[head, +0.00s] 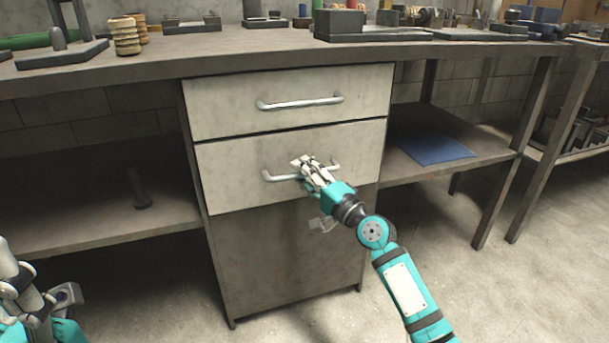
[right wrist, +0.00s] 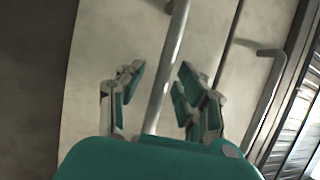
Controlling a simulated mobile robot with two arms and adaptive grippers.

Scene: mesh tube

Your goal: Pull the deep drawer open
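The deep drawer (head: 235,185) is the lower, taller front of the cabinet and looks flush with it. Its metal bar handle (head: 283,177) runs across the front. My right gripper (head: 306,165) is at the middle of this handle. In the right wrist view my right gripper (right wrist: 158,82) is open, with the lower handle (right wrist: 170,60) running between its fingers and a gap visible on each side. Contact with the bar cannot be told. My left gripper (head: 40,295) is partly in view at the lower left, away from the cabinet; its opening is unclear.
The shallower upper drawer (head: 225,103) is shut, with its own handle (head: 300,103) above. The workbench top (head: 200,58) carries several tools and parts. A blue sheet (head: 435,150) lies on the right shelf. The floor before the cabinet is clear.

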